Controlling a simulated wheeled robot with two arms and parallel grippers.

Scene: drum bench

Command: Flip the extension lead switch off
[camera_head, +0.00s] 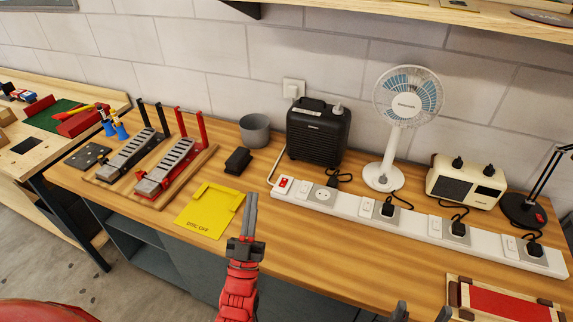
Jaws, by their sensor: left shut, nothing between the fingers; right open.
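The white extension lead (346,204) lies along the bench, with several sockets and small white rocker switches. A red switch (283,184) sits at its left end; its on or off position is too small to tell. Black plugs (387,209) fill several sockets, and one round socket (322,195) near the left end looks empty. My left gripper (251,198) is shut and empty, pointing up the picture, left of and apart from the red switch. My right gripper (422,311) shows only its two fingertips at the bottom edge, apart and open, below the lead.
Behind the lead stand a black heater (318,132), a white fan (407,105), a cream radio (466,183) and a black lamp (522,209). A red-padded tray (505,303) is at the lower right.

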